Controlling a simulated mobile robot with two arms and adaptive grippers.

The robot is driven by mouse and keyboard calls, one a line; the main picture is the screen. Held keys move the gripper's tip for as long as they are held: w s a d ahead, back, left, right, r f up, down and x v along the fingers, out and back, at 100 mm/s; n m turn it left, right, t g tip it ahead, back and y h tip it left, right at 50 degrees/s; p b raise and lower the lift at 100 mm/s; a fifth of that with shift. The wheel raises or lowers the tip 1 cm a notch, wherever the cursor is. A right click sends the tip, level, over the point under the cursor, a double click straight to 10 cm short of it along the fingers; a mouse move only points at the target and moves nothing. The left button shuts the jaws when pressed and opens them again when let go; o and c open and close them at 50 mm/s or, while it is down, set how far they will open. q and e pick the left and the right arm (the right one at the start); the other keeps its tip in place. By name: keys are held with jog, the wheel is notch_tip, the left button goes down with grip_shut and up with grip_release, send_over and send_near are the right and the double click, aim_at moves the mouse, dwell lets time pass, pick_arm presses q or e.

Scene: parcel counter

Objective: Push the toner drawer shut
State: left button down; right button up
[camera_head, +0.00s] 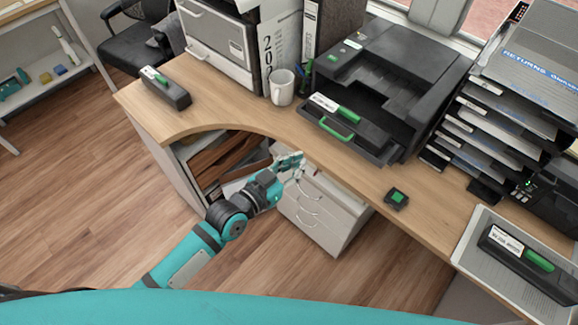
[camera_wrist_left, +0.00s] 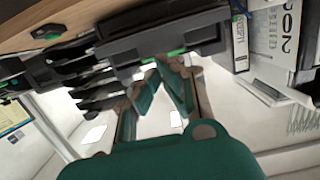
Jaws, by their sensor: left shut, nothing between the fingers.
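The black printer (camera_head: 395,75) stands on the desk with its toner drawer (camera_head: 368,149) sticking out at the front. A green handle (camera_head: 337,129) is on the drawer's front. A toner cartridge with a white label and green grip (camera_head: 348,114) lies in the drawer. My left gripper (camera_head: 298,160) is shut and empty at the desk's front edge, in front of and apart from the drawer in the head view. In the left wrist view the fingertips (camera_wrist_left: 170,64) point towards the drawer front (camera_wrist_left: 165,38), close below its green handle (camera_wrist_left: 178,53) in the picture. My right gripper is not in view.
A white mug (camera_head: 282,87) and binders (camera_head: 282,45) stand left of the printer. A paper-tray stack (camera_head: 490,130) stands at the right. Another cartridge (camera_head: 166,88) lies on the desk's left part. A grey drawer cabinet (camera_head: 330,215) is under the desk near my left arm.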

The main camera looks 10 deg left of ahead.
pick_arm(q)
jog(key=r+b+x, duration=0.1)
jog(key=b+x, duration=0.1)
jog(key=x, duration=0.7)
jog(key=shift+w, duration=0.2)
jog(key=shift+d+r, duration=0.1)
jog(key=shift+d, duration=0.05)
